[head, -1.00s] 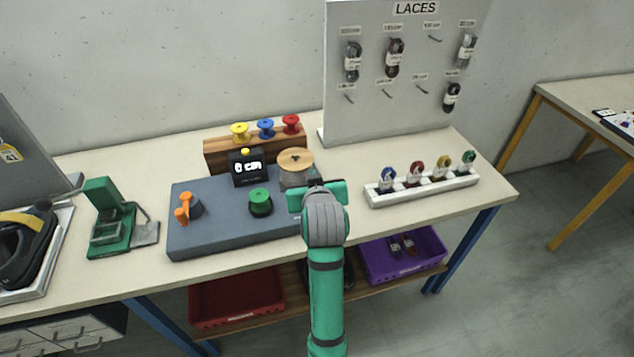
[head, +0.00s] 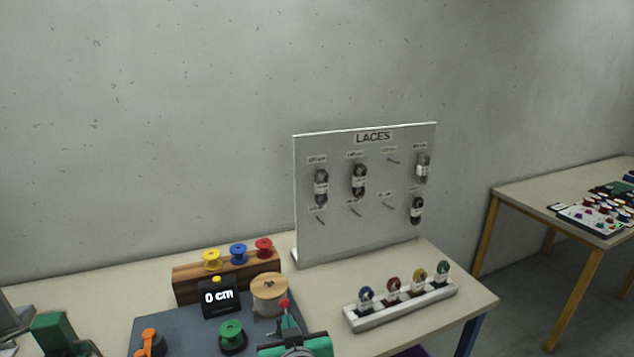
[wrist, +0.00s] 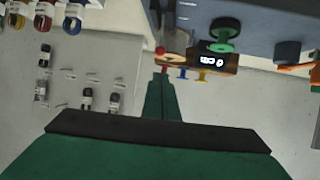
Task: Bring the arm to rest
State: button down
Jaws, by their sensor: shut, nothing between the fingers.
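My gripper (head: 289,322) is at the bottom of the head view, in front of the right end of the grey measuring machine (head: 180,326). Its green fingers are shut together with nothing between them and point up and away. They also show closed in the wrist view (wrist: 162,98), which looks upside down. A small red knob (head: 284,302) shows right by the fingertips; I cannot tell whether they touch. Most of my arm is below the head view's edge.
The machine carries a "0 cm" display (head: 218,297), a wooden spool (head: 269,287) and a green knob (head: 232,334). Behind are spools on a wooden block (head: 190,284) and the laces board (head: 340,240). A white rack (head: 405,307) stands right, with bare table around it.

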jog(key=s+d+f+m+t+h, duration=0.2)
jog(key=s+d+f+m, duration=0.15)
jog(key=s+f, duration=1.45)
jog(key=s+d+f, duration=0.1)
jog(key=s, duration=0.9)
jog(key=s+d+h, duration=0.1)
jog(key=s+d, duration=0.1)
jog(key=s, duration=0.9)
jog(key=shift+s+d+f+t, duration=0.15)
jog(key=shift+s+f+t, duration=0.15)
jog(key=shift+f+t, duration=0.1)
